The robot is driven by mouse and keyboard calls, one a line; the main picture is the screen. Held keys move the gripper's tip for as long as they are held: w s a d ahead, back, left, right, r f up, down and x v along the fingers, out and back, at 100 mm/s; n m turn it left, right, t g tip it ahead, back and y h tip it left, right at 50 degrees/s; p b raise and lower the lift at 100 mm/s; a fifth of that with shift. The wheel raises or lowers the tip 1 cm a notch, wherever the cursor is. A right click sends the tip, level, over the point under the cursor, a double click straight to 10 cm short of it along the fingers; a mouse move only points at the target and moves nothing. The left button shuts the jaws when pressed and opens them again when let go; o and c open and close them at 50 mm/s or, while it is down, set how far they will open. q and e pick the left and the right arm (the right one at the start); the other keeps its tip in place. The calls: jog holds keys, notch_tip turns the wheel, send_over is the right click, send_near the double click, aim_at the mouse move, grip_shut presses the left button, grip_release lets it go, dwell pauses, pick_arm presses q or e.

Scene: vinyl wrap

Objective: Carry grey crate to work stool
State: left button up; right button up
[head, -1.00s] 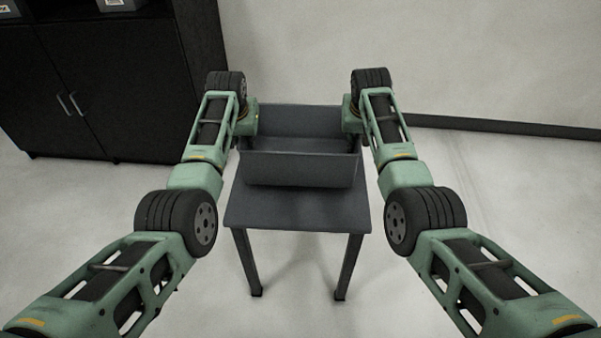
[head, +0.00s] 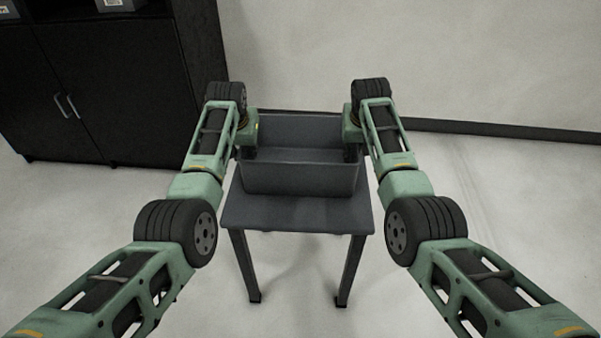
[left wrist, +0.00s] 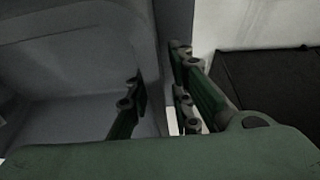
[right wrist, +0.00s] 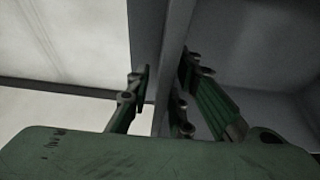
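The grey crate (head: 299,178) is upright over the grey work stool (head: 297,214), towards the back of its seat. It looks to be at or very close to the seat; any small gap cannot be seen. My left gripper (left wrist: 158,75) is shut on the crate's left side wall, one finger inside and one outside. My right gripper (right wrist: 163,82) straddles the right side wall in the same way and is shut on it. In the head view both grippers are mostly hidden by my wrists. The crate looks empty where its inside shows.
A black cabinet (head: 105,85) with doors stands at the left, with grey boxes on its shelf. A wall with a dark baseboard (head: 500,134) is behind the stool. The pale floor (head: 480,175) is clear at the right.

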dwell(0.3)
pick_arm(q)
jog(key=v, duration=1.1)
jog(key=shift+w, duration=0.1)
jog(key=shift+s+r, duration=0.2)
jog(key=shift+r, duration=0.2)
pick_arm(e)
jog(key=shift+r, duration=0.1)
jog(key=v, duration=1.1)
jog(key=shift+s+r, duration=0.15)
jog(key=shift+r, duration=0.25)
jog(key=shift+f, duration=0.1)
